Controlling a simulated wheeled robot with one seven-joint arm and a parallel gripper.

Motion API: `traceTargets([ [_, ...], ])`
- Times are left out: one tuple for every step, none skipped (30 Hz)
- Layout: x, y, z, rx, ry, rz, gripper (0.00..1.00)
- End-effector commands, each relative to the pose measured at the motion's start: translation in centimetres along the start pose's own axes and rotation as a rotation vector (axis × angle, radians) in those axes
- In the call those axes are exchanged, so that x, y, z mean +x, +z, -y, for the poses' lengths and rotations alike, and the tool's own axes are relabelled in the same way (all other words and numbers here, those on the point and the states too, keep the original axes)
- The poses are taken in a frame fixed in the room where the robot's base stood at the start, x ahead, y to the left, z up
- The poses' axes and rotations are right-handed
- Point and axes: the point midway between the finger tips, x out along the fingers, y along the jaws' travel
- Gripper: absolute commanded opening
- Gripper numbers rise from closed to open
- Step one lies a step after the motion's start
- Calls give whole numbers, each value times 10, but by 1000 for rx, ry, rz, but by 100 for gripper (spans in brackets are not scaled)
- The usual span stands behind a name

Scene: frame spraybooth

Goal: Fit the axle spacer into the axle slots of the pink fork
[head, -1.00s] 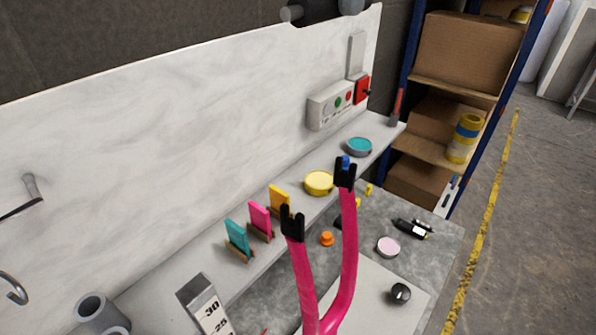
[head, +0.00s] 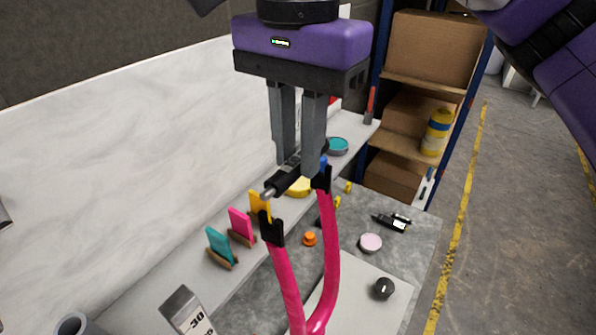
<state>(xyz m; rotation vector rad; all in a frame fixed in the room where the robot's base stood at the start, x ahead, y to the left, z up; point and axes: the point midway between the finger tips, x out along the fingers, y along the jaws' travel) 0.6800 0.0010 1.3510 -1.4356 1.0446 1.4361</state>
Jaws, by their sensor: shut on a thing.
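The pink fork (head: 332,250) stands upright with its two legs pointing up, each ending in a black slotted tip. The left tip (head: 271,229) is nearer, and the right tip (head: 322,181) has a blue piece on it. My gripper (head: 297,170) points down from above, shut on the axle spacer (head: 280,180), a dark cylinder with a metal end. The spacer lies roughly along the line between the tips, above the left one. Its far end overlaps the right tip in the picture; I cannot tell if they touch. The fingers hide its middle.
A shelf behind holds teal (head: 220,243), pink (head: 240,224) and yellow cards and a yellow lid (head: 300,187). On the grey bench lie an orange knob (head: 310,239), a pale pink disc (head: 370,243) and a black knob (head: 384,288). Boxed shelving stands at the back right.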

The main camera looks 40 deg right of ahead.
Motion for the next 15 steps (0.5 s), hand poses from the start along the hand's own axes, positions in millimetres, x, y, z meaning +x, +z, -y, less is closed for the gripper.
traceTargets([
  [3, 0, 0, 0, 0, 1, 0],
  [5, 0, 0, 0, 0, 1, 0],
  [9, 0, 0, 0, 0, 1, 0],
  [13, 0, -1, -1, 1, 1, 0],
  [18, 0, -1, -1, 2, 1, 0],
  [24, 0, 0, 0, 2, 1, 0],
  [28, 0, -1, -1, 2, 1, 0],
  [33, 0, -1, -1, 3, 1, 0],
  [38, 0, 0, -1, 1, 1, 0],
  [40, 0, 0, -1, 1, 2, 0],
  [42, 1, 0, -1, 2, 2, 0],
  [43, 0, 0, -1, 2, 1, 0],
  [44, 0, 0, -1, 2, 1, 0],
  [44, 0, 0, -1, 3, 1, 0],
  [44, 0, -1, -1, 3, 1, 0],
])
